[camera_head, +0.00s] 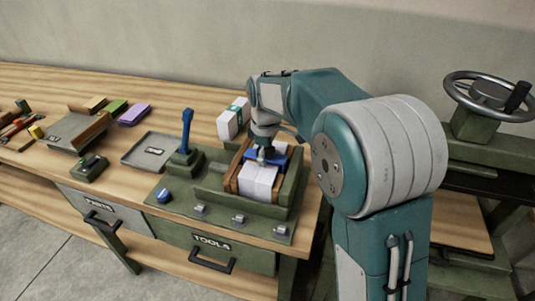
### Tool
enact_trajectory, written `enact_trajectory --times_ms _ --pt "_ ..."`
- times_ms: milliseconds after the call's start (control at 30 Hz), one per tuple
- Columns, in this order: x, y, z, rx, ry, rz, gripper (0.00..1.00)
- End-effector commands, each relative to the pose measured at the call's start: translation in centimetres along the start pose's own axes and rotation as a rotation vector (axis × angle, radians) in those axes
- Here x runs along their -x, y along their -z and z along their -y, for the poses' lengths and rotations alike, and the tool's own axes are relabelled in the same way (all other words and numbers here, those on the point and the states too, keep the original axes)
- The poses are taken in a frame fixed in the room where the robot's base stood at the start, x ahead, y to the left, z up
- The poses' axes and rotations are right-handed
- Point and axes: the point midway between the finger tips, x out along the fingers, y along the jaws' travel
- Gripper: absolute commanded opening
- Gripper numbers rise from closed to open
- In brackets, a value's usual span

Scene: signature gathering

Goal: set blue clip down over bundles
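The blue clip (277,160) is at the top of the white paper bundles (258,184), toward their far end. The bundles sit between wooden boards in a green press-like fixture (222,197) on the bench. My gripper (264,155) points down at the clip from above. My wrist and the small view hide the fingers, so I cannot tell whether they are closed on the clip, or whether the clip touches the bundles.
A white block with a green mark (232,119) stands behind the fixture. A blue-handled lever (186,132) rises to its left. A grey tray (150,150), a small green device (90,167) and coloured pads (134,115) lie farther left. A handwheel (488,95) is at the right.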

Motion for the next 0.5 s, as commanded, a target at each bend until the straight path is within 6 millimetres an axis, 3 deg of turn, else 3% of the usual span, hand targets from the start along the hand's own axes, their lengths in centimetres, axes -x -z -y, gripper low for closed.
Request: enact_trajectory --times_ms 33,267,367,500 --pt "-1.1 0.1 0.5 0.003 0.022 0.008 1.00" --pt "-0.9 -0.1 0.6 0.003 0.021 0.007 1.00" --pt "-0.2 -0.1 0.5 0.003 0.020 0.006 1.00" --pt "2.1 -0.1 0.3 0.002 0.015 0.003 1.00"
